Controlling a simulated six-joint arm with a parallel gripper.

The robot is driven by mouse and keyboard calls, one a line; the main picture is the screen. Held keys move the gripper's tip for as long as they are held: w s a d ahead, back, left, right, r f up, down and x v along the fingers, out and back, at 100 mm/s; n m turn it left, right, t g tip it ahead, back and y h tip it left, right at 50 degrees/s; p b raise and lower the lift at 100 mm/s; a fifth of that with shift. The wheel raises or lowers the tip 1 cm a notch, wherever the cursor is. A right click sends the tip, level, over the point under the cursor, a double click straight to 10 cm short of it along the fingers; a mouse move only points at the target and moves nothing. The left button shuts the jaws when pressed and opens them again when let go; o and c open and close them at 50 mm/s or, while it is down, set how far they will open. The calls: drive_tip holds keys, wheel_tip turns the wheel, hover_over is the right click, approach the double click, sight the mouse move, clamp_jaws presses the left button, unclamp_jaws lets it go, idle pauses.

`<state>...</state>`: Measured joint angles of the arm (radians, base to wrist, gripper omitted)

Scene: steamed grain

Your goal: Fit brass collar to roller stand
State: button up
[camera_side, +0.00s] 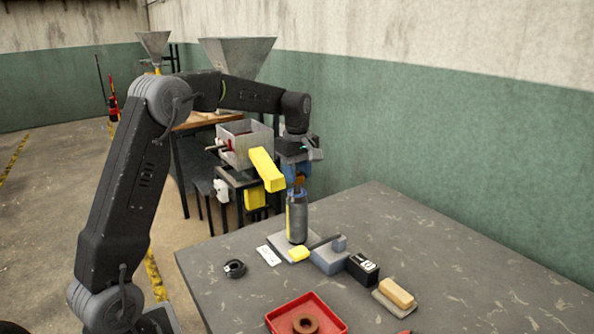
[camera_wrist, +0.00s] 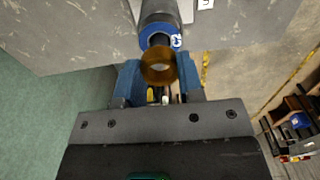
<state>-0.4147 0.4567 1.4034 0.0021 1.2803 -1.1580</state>
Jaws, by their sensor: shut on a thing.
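The roller stand shows in the side view as a dark grey upright roller (camera_side: 297,220) on a pale base plate (camera_side: 281,243). In the wrist view the roller (camera_wrist: 160,10) ends in a blue-rimmed top (camera_wrist: 155,34) with a hole. My gripper (camera_side: 297,179) points down just above the roller. Its blue fingers are shut on the brass collar (camera_wrist: 158,66), an amber ring between the fingertips (camera_wrist: 160,78). The collar lies close to the roller's top and overlaps its edge in the wrist view. I cannot tell whether they touch.
A red tray (camera_side: 335,320) with a brown ring (camera_side: 305,325) stands at the front. A grey-blue block (camera_side: 329,259), a black box (camera_side: 362,267), a tan block (camera_side: 396,292) and a black coil (camera_side: 234,268) lie near the stand. The table's right side is clear.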

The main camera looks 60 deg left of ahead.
drive_tip(key=shift+f, duration=1)
idle(0.9)
drive_tip(key=o, duration=1)
drive_tip(key=shift+o, duration=0.2)
wheel_tip(320, 180, up, 14)
drive_tip(key=shift+d+f, duration=0.1)
idle(0.4)
